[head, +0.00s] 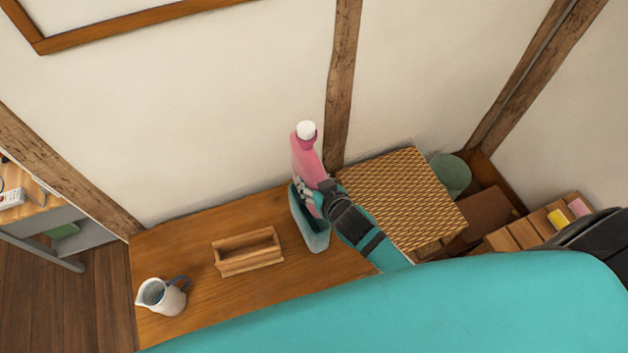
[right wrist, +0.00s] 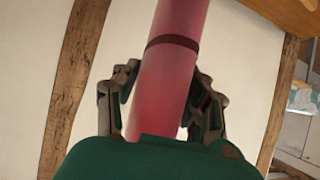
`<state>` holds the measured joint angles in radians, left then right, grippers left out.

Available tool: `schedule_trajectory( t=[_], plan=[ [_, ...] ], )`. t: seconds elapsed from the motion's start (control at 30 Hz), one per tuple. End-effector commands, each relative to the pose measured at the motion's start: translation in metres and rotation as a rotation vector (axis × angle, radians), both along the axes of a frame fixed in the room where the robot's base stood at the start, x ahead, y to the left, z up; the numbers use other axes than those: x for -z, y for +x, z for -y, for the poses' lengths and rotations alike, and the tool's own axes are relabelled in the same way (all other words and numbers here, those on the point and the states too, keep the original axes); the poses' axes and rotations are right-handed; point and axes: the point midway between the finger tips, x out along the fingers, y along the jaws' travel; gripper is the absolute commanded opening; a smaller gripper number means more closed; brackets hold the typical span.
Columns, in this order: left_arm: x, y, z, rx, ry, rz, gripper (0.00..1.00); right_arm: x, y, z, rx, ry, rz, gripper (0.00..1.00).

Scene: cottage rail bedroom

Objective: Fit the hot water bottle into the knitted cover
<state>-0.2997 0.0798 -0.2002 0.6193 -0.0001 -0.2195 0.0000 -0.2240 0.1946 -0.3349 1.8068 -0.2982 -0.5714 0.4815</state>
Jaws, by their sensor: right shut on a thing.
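The hot water bottle (head: 305,156) is pink with a white cap and stands nearly upright, leaning slightly, in the head view. My right gripper (head: 316,190) is shut on it around its lower part. The right wrist view shows the pink bottle (right wrist: 166,80), with a dark band across it, between the two fingers. The knitted cover (head: 314,238) is a teal, open-topped sleeve standing on the wooden table directly below the gripper. The bottle's lower end is at the cover's mouth; the gripper partly hides how far in it reaches. My left gripper is out of view.
A wooden box (head: 250,263) stands left of the cover on the table (head: 190,240), and a white jug (head: 160,297) is at the front left. A woven-topped stand (head: 400,195) adjoins on the right. The wall is close behind. The table's back left is clear.

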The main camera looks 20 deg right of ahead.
Motion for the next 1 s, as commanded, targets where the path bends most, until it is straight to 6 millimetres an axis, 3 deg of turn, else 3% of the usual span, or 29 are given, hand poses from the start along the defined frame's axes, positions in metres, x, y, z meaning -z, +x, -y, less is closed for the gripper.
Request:
schedule_trajectory(
  t=[0.13, 0.7, 1.0],
  plan=[
    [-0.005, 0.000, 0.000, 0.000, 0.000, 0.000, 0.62, -0.003, 0.001, 0.000, 0.000, 0.002, 0.007, 0.00],
    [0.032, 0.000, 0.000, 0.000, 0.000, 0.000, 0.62, 0.047, 0.001, 0.000, -0.001, 0.001, 0.007, 0.00],
    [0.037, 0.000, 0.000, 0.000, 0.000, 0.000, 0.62, 0.055, 0.001, 0.000, -0.001, 0.001, 0.008, 0.00]
  ],
)
